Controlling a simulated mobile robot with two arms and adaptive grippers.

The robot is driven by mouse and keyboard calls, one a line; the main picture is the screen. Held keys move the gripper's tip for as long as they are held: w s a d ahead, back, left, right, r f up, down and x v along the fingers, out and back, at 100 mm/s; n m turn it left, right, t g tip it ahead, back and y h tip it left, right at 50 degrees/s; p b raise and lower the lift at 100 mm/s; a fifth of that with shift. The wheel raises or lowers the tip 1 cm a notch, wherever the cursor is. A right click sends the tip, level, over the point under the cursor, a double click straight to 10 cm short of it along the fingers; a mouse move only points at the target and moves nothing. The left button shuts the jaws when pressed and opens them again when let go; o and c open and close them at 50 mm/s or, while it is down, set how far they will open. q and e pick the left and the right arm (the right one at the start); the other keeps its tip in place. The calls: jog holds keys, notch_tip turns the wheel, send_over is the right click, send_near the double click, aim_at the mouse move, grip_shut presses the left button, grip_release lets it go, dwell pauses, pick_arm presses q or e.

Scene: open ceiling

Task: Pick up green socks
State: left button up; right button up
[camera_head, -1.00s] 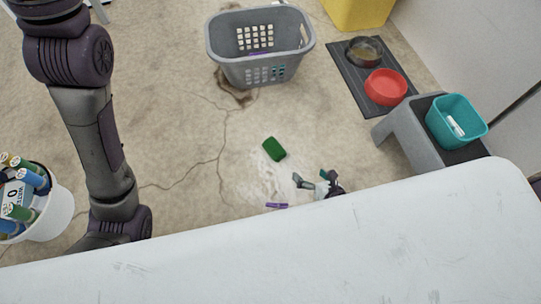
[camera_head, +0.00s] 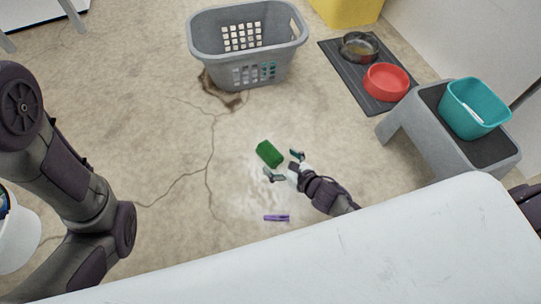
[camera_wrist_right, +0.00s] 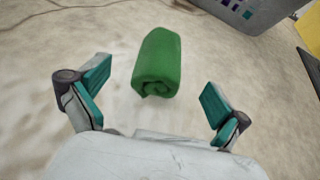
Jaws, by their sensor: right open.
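The green socks (camera_head: 269,153) are a rolled green bundle lying on the floor in the middle of the head view. They also show in the right wrist view (camera_wrist_right: 158,62), with the rolled end facing the gripper. My right gripper (camera_head: 283,166) is open and empty, just short of the socks. In the right wrist view its two teal-padded fingers (camera_wrist_right: 152,98) are spread wide, and the socks lie ahead between their lines, apart from them. My left arm comes in at the left of the head view; its gripper is not in view.
A purple item (camera_head: 276,218) lies on the floor near my right gripper. A grey laundry basket (camera_head: 247,77) stands behind the socks. A red bowl (camera_head: 386,82) and a metal bowl (camera_head: 359,47) sit on a dark mat. A grey step stool (camera_head: 450,150) bears a teal bin (camera_head: 474,112).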

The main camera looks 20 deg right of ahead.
aim_at(270, 153)
jog(key=b+x, duration=0.3)
jog(key=x, duration=0.1)
jog(key=shift+w+d+b, duration=0.15)
jog(key=shift+b, duration=0.25)
jog(key=shift+w+a+b, duration=0.25)
jog(key=shift+w+b, duration=0.05)
jog(key=shift+w, duration=0.2)
jog(key=shift+c, duration=0.3)
jog(key=c, duration=1.1)
